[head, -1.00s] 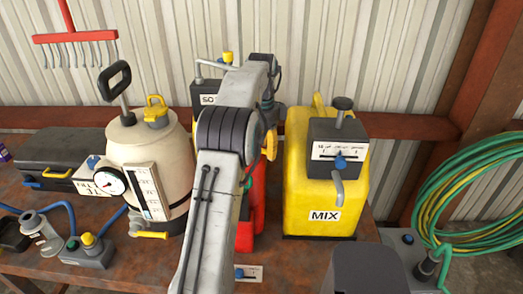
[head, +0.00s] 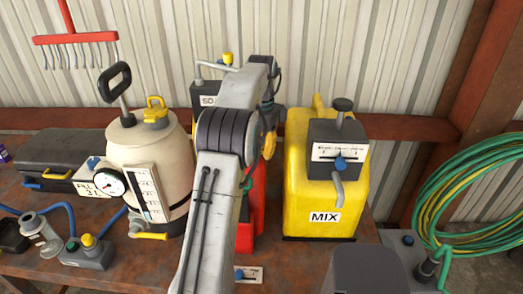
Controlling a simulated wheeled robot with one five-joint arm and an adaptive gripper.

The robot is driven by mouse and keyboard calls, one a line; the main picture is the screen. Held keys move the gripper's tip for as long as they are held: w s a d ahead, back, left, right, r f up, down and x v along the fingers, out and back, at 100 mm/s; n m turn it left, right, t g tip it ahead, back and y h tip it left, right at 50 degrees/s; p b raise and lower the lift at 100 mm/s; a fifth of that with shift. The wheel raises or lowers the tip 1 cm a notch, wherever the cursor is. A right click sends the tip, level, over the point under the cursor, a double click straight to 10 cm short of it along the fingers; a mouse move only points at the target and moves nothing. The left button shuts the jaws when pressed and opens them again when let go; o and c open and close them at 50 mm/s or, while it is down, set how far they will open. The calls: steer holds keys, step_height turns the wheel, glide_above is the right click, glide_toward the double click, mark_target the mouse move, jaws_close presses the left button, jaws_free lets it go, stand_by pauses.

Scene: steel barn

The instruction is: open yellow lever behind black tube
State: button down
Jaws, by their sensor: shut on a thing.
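My arm reaches up through the middle of the view and bends down at its far end. My gripper (head: 268,118) is small and partly hidden by my own arm. It is shut at a yellow lever-like part (head: 269,146), beside the red container (head: 257,205); the exact contact is hidden. Another yellow lever (head: 150,236) lies roughly level at the foot of the beige tank (head: 176,150), below its upright black-edged gauge tube (head: 152,207). My gripper is well to the right of that lever. I cannot tell for certain which tube the task names.
The yellow MIX tank (head: 305,190) stands just right of my arm. A dark case (head: 55,150) and a small box with a yellow knob (head: 88,253) are at left. A green hose coil (head: 440,185) hangs at right. The corrugated wall (head: 390,60) closes off the back.

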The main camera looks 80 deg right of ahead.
steer(key=shift+r+n+p, duration=0.2)
steer(key=shift+n+p, duration=0.2)
steer(key=shift+p, duration=0.45)
steer(key=shift+d+f+n+p, duration=0.1)
steer(key=shift+d+n+p, duration=0.15)
steer(key=shift+n+p, duration=0.45)
steer(key=shift+d+f+n, duration=0.1)
steer(key=shift+f+n, duration=0.1)
steer(key=shift+n, duration=0.1)
steer(key=c, duration=1)
jaws_free()
steer(key=shift+r, duration=0.1)
steer(key=shift+d+r, duration=0.1)
